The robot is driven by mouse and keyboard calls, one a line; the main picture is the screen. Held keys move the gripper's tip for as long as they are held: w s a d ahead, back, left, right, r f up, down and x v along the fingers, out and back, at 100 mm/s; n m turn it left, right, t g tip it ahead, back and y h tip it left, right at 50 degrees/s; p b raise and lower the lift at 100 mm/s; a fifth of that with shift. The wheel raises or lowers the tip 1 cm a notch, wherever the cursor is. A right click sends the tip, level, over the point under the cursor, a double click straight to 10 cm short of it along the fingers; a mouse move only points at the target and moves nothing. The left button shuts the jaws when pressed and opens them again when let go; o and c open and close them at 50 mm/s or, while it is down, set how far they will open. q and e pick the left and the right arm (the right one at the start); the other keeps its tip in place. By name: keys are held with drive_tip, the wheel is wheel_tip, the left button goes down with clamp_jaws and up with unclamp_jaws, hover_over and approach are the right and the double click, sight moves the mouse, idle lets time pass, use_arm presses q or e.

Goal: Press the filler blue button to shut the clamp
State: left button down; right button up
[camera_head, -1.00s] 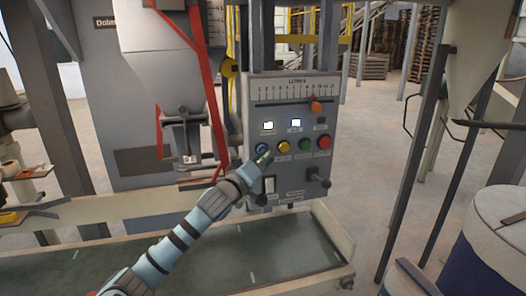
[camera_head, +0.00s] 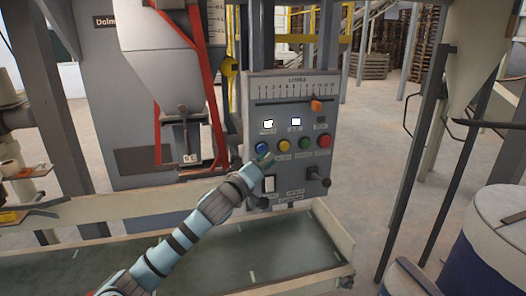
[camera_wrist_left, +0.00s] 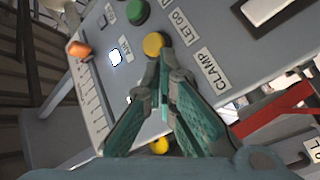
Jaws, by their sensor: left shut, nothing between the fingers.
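The control panel (camera_head: 291,115) carries a row of blue (camera_head: 262,147), yellow (camera_head: 284,145), green and red buttons. My left gripper (camera_head: 266,160) is shut and empty, its tips just below the blue button in the head view; contact cannot be told. In the left wrist view the shut fingers (camera_wrist_left: 165,74) point at the panel near the yellow button (camera_wrist_left: 154,44) and the CLAMP label (camera_wrist_left: 210,71). The blue button does not show there. Red bars (camera_head: 219,140) flank the grey filling spout (camera_head: 165,70); the clamp's state is unclear. My right gripper is not in view.
A trough (camera_head: 341,238) runs beneath. A blue and white drum (camera_head: 495,235) stands at the right.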

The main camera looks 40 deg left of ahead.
use_arm(q)
drive_tip(key=s+d, duration=0.3)
drive_tip(key=d, duration=0.2)
drive_tip(key=shift+s, duration=0.2)
idle(0.3)
idle(0.3)
